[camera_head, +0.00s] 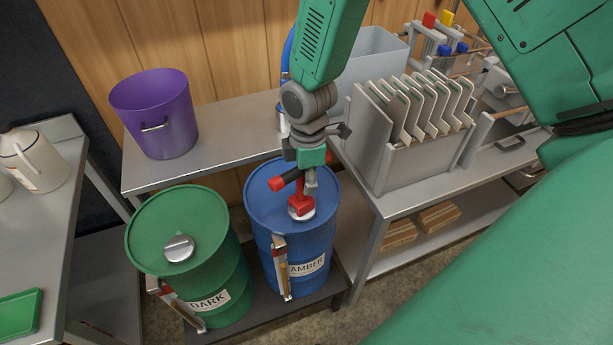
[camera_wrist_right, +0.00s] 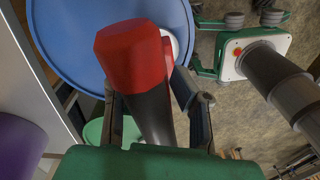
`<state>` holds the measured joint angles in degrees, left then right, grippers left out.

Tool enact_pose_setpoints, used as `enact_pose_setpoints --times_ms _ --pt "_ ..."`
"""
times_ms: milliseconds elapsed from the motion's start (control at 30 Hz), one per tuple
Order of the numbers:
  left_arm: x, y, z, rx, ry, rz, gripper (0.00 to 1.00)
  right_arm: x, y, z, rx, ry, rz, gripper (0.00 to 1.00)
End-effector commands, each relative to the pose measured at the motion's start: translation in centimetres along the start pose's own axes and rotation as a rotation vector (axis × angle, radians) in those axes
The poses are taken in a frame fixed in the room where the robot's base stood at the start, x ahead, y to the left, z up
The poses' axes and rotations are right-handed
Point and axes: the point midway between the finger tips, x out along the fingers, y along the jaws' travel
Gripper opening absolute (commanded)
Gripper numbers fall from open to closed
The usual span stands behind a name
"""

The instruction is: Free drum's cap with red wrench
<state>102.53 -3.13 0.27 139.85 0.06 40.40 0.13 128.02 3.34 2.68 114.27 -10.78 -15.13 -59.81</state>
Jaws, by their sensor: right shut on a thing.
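The red wrench (camera_head: 301,206) has a red head, a dark handle and a red end. My right gripper (camera_head: 308,180) is shut on it above the blue drum (camera_head: 262,212) labelled AMBER. The wrench head is at the pale cap (camera_head: 306,216) on the drum's top; the exact fit is hidden. In the right wrist view the wrench (camera_wrist_right: 132,55) lies between the fingers of my right gripper (camera_wrist_right: 157,120), with part of the cap (camera_wrist_right: 178,45) behind it. A green drum (camera_head: 226,283) labelled DARK stands to the left, with a grey cap (camera_head: 179,248) on top. My left gripper is out of view.
A purple bucket (camera_head: 165,125) stands on the metal bench (camera_head: 225,140) behind the drums. A grey rack with upright plates (camera_head: 395,165) stands on the right table. A white jug (camera_head: 35,160) and green tray (camera_head: 17,315) are on the left table.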

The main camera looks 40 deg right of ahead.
Motion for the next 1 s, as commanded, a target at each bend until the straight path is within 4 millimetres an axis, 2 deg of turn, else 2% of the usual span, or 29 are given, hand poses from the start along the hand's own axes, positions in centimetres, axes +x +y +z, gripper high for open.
enact_pose_setpoints --times_ms 300,733,1000 --pt "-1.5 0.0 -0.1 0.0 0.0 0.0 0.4 -0.1 0.3 0.0 -0.196 -0.005 -0.002 0.0" --pt "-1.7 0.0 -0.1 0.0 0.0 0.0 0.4 -0.1 0.3 0.0 -0.233 -0.006 -0.003 0.0" --pt "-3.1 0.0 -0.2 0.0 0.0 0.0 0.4 -0.2 0.5 -0.2 -0.418 -0.01 -0.006 0.0"
